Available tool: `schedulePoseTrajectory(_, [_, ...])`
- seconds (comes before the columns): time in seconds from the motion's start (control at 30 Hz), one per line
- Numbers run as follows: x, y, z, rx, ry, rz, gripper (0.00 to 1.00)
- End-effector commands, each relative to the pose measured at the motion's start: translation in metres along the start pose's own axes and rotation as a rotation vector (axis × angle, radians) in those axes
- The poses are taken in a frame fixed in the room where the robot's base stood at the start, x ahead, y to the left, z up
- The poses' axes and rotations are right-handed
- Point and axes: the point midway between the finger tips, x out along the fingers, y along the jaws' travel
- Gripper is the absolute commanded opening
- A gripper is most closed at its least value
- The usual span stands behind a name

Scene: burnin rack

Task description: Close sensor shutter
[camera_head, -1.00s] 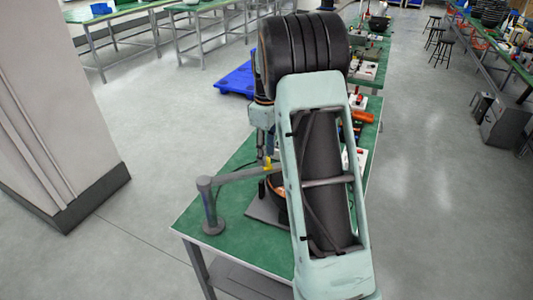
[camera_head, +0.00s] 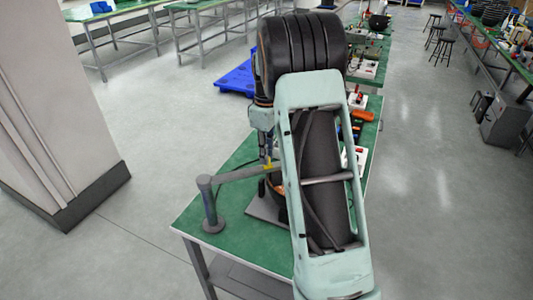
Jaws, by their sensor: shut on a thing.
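A grey post (camera_head: 210,205) stands on the near left corner of the green bench, with a grey bar reaching right from its top. A small yellow piece (camera_head: 267,167) shows at the bar's right end; it may be the sensor shutter, but it is too small to be sure. My gripper (camera_head: 264,161) is at that piece, small and dark, pointing down and shut on it. My own arm hides much of the area to the right, so the fingertips and the shutter's position are not clear.
A dark round part with a copper-coloured inside (camera_head: 279,187) sits on a grey plate (camera_head: 263,211) below the bar, partly hidden. Orange and white items lie farther back on the green bench (camera_head: 240,242). A blue pallet (camera_head: 238,79) lies on the floor behind. A wall column (camera_head: 65,110) is at left.

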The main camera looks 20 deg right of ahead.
Motion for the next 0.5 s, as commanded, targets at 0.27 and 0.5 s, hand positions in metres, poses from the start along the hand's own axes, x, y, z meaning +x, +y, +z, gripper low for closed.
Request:
schedulePoseTrajectory(0.27, [-0.001,0.031,0.03,0.006,0.0,0.003,0.0])
schedulePoseTrajectory(0.5, [-0.001,0.051,0.051,0.001,0.0,0.002,0.0])
